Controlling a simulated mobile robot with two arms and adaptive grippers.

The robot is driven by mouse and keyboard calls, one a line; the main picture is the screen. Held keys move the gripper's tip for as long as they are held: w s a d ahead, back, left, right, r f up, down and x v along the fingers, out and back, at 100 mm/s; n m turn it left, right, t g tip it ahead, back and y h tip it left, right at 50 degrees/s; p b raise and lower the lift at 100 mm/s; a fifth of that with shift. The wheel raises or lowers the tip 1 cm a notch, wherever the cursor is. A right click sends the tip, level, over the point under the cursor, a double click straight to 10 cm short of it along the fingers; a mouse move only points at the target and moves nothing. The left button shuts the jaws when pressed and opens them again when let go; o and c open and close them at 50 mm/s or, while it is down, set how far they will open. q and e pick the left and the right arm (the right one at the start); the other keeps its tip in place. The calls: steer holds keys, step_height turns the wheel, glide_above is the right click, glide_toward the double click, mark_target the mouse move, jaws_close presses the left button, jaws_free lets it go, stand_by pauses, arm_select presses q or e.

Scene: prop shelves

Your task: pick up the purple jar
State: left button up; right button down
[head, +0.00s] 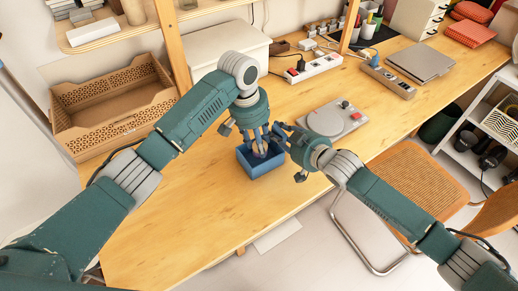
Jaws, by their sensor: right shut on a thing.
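A small purple-grey jar (261,149), mostly hidden by fingers, shows at the blue open box (262,168) on the wooden table. My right gripper (275,139) reaches in from the right and is shut on the jar at the box's upper right side. My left gripper (248,133) comes down from above, close over the box's far edge. Its fingers overlap the right one's in the picture, and I cannot tell whether they are open or shut. How far the jar sits inside the box is hidden.
A grey device with a red knob (336,119) lies just right of the grippers. A power strip (314,67) and laptop (420,62) lie further back. The front left tabletop is clear.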

arm_select(q)
step_height(320, 180, up, 25)
steer(key=shift+f, duration=0.2)
arm_select(e)
steer(key=c, duration=1.4)
jaws_free()
